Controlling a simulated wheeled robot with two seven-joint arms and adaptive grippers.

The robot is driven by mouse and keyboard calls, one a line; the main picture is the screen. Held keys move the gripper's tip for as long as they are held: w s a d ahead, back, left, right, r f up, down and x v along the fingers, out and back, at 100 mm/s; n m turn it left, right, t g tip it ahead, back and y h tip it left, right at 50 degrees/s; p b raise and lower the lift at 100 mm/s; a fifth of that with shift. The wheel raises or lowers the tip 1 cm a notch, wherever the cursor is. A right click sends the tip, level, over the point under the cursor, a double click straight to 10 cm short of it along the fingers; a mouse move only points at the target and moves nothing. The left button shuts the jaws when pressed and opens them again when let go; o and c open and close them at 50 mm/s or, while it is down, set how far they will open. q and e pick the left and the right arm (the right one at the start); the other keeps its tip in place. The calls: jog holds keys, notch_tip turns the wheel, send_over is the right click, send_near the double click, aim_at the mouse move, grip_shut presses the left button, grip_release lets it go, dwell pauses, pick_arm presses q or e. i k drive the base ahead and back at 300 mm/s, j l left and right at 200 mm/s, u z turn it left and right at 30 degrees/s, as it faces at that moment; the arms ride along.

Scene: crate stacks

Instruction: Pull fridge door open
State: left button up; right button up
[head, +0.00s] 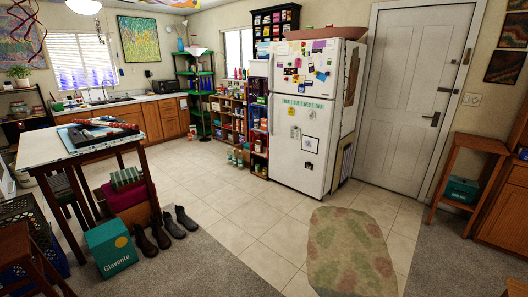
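The white fridge (338,125) stands against the back wall, right of centre. Its smaller upper door (290,88) and its taller lower door (290,170) both look shut. Magnets and papers cover much of the upper door, and a few papers are on the lower one. A handle seems to run along the left edge of the doors, but it is too small to make out clearly. Neither of my grippers is in view. The inside of the fridge is hidden.
A shelf of goods (257,125) stands close left of the fridge, and a closed white room door (405,100) is to its right. A patterned rug (348,252) lies in front on clear tile floor (235,205). A table (85,142), boots (160,232) and a teal box (111,247) are at left.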

aim_at(288, 156)
jog(key=i+l+z, duration=0.1)
jog(key=i+z, duration=0.55)
jog(key=z, duration=0.25)
jog(key=i+z, duration=0.45)
jog(key=i, duration=0.35)
jog(key=i+u, duration=0.25)
jog(key=i, duration=0.55)
jog(key=i+u, duration=0.35)
jog(key=i+l+u, duration=0.2)
jog(key=i+u, duration=0.15)
jog(key=i+l+u, duration=0.35)
jog(key=i, duration=0.15)
